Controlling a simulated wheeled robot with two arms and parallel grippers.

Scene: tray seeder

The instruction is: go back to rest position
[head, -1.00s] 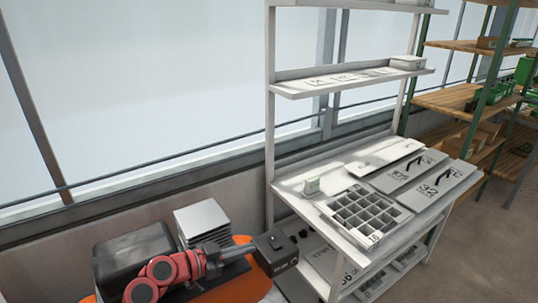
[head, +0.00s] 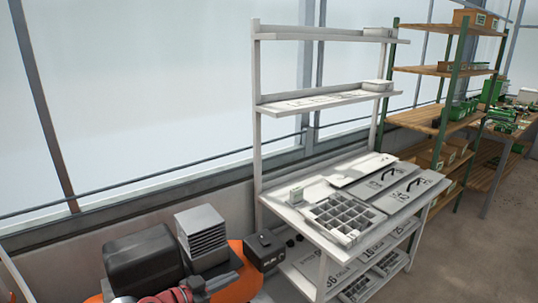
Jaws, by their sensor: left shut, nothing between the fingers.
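My left gripper (head: 222,282) is at the bottom edge of the head view, in front of the orange machine. It is dark, shut and empty. Part of my red and grey left arm shows beside it, cut off by the frame edge. The gripper is apart from the white bench. My right gripper is not in view.
An orange machine (head: 252,284) with a black cover (head: 143,258) and a grey finned block (head: 203,232) stands at lower left. A black box (head: 264,251) is beside it. The white bench (head: 318,243) holds a compartment tray (head: 345,236) and lidded panels. Open floor (head: 480,250) lies at right.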

